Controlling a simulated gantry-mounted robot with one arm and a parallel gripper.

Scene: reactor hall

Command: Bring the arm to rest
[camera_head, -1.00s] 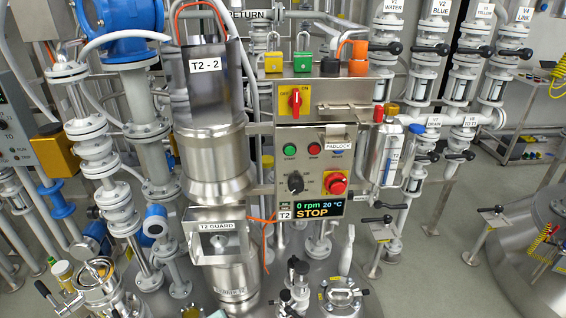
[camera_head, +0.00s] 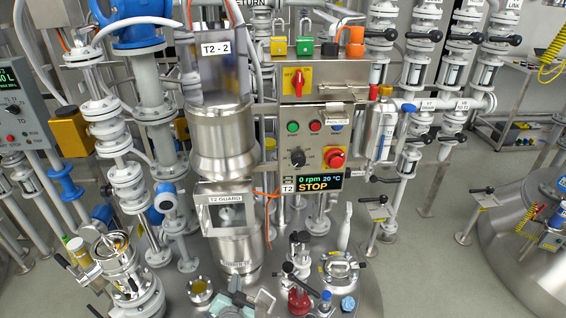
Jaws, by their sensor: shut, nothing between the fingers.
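My gripper and arm do not show clearly in the head view. The vessel T2 stands in front of me, with its upright drive column (camera_head: 222,140) marked T2 - 2. A guard box (camera_head: 226,207) labelled T2 GUARD sits lower on the column. The control panel (camera_head: 315,150) is to its right, with a red lever switch (camera_head: 297,83) and a red stop button (camera_head: 334,158). Its display (camera_head: 320,184) reads 0 rpm, 20 °C, STOP. A grey-green part (camera_head: 235,304) is cut off by the bottom edge; I cannot tell what it is.
Glass-sectioned valve lines (camera_head: 418,72) stand at right, pipework (camera_head: 112,135) at left. Several fittings, one red (camera_head: 298,302), rise from the vessel lid. Open floor (camera_head: 435,235) shows at right.

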